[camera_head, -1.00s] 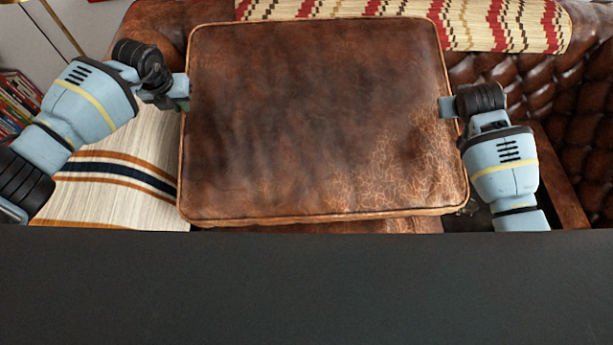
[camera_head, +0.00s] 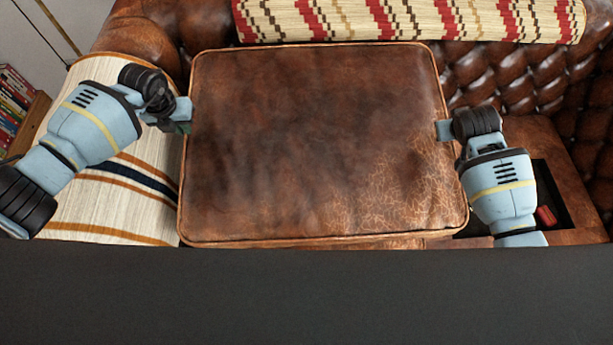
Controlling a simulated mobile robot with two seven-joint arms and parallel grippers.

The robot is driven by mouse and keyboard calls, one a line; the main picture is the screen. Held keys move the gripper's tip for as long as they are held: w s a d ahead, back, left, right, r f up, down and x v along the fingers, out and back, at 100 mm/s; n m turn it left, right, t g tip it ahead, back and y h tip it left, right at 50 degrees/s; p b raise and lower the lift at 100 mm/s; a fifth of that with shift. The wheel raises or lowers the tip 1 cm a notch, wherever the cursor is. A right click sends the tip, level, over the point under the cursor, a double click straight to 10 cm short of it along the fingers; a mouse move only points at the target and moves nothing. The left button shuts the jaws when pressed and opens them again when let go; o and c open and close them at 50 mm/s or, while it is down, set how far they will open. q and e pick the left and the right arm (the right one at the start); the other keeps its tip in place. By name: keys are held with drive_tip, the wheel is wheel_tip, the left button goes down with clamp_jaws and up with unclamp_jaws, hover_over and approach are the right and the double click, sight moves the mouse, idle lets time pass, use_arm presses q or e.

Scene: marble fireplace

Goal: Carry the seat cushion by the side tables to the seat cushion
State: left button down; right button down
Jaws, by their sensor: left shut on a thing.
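A brown leather seat cushion (camera_head: 315,140) with piped edges fills the middle of the view, its broad face toward me. My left gripper (camera_head: 185,112) is shut on the cushion's left edge. My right gripper (camera_head: 443,131) is at the cushion's right edge, with its fingertips against or over it; whether its jaws are closed is unclear. The cushion hides most of what lies behind and under it. I cannot make out a second seat cushion or the side tables.
A tufted brown leather sofa (camera_head: 500,75) stands behind. A patterned red and cream roll (camera_head: 410,20) lies along its back. A striped cream cloth (camera_head: 115,205) drapes at left. A dark tray (camera_head: 553,188) with a red item sits at right. Books (camera_head: 15,100) stand far left.

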sight(193, 158)
use_arm(q)
drive_tip(key=shift+w+a+r, duration=0.1)
drive_tip(key=shift+w+a, duration=0.05)
use_arm(e)
drive_tip(key=shift+w+d+r, duration=0.1)
drive_tip(key=shift+d+r, duration=0.05)
drive_tip(key=shift+d, duration=0.05)
